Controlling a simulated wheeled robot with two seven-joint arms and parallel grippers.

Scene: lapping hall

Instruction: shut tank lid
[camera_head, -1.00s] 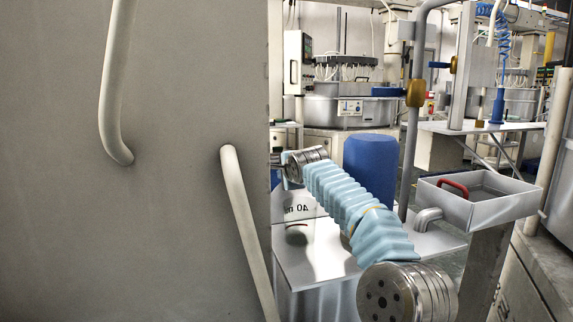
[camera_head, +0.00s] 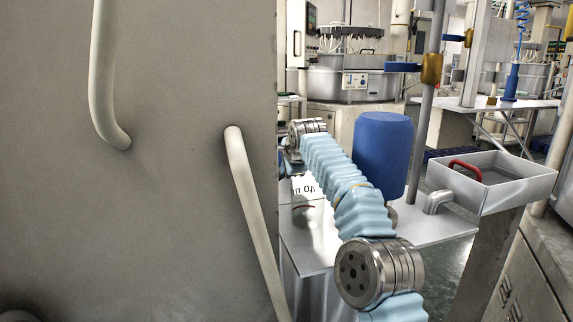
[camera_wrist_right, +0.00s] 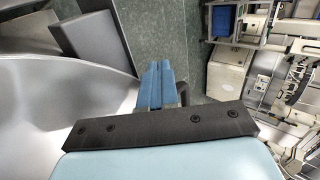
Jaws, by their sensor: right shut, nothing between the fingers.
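A large flat grey panel (camera_head: 190,80) with two pale bent bars (camera_head: 243,180) fills the left of the head view. It may be the tank lid standing open, but I cannot tell. My right arm, in a pale blue sleeve, reaches away from me along the panel's right edge. Its gripper is hidden or too unclear there in the head view. In the right wrist view my right gripper (camera_wrist_right: 157,84) has its blue fingers together and empty. A smooth, curved metal surface (camera_wrist_right: 60,95) lies left of the fingers; whether they touch it is unclear. My left gripper is not in view.
A blue drum (camera_head: 383,150) stands behind my right arm, by a low metal table (camera_head: 440,232). An open metal tray (camera_head: 520,195) with a red handle (camera_head: 465,168) is at the right. Round lapping machines (camera_head: 350,82) stand behind. Some floor shows between.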

